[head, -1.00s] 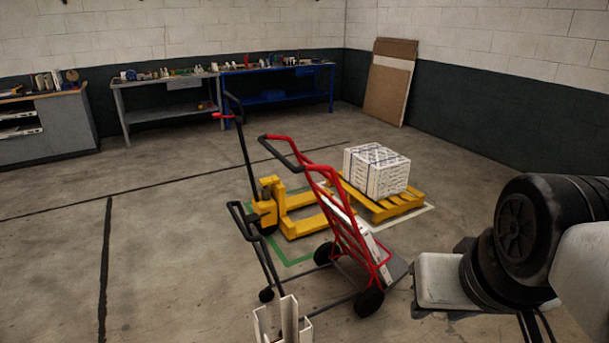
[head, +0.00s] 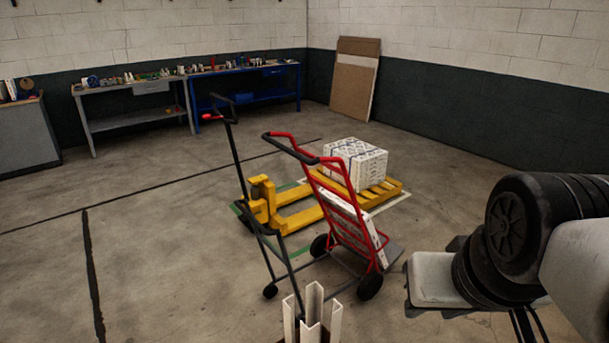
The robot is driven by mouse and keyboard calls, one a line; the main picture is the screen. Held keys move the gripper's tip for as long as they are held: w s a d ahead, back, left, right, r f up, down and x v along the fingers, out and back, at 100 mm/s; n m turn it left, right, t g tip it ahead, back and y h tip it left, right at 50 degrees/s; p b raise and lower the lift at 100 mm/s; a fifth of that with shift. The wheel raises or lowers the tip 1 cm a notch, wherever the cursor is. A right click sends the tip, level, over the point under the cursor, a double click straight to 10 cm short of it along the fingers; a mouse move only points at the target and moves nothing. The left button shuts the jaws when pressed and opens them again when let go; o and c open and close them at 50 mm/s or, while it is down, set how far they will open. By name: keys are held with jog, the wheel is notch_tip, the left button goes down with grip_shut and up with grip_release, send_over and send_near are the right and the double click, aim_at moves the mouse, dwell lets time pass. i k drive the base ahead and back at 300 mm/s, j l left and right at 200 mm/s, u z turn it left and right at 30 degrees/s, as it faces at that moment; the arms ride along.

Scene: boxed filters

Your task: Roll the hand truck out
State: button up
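A red hand truck (head: 309,168) stands upright in the middle of the head view, leaning back toward the left. Its looped handle has a black grip. White flat boxes (head: 342,225) rest against its frame above the toe plate, and black wheels (head: 370,287) touch the floor. A dark frame with a small caster (head: 270,291) stands at its left; I cannot tell where it joins the truck. My gripper (head: 438,280) seems to be the pale block at the right, apart from the truck. Its fingers are not clearly visible.
White upright profiles (head: 312,310) stand at the bottom centre. Workbenches (head: 140,112) line the back wall. The left floor is open.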

aim_at(369, 285)
jog(key=j+z, duration=0.1)
jog(key=j, duration=0.25)
jog(key=k+j+z, duration=0.1)
jog(key=j, duration=0.25)
jog(key=k+j, duration=0.1)
jog(key=j, duration=0.25)
jog(key=j+z, duration=0.35)
jog(key=j, duration=0.8)
jog(key=i+j+z, duration=0.1)
jog(key=j, duration=0.25)
jog(key=i+j, duration=0.1)
jog(key=j, duration=0.25)
jog(key=j+z, duration=0.15)
jog(key=j, duration=0.2)
jog(key=i+j, duration=0.15)
jog(key=j, duration=0.2)
jog(key=i+j+z, duration=0.1)
jog(key=j, duration=0.25)
jog(key=i+j, duration=0.25)
jog(key=j, duration=0.15)
jog(key=i+j, duration=0.2)
jog(key=i+j+z, duration=0.1)
jog(key=i+j, duration=0.15)
jog(key=j, duration=0.15)
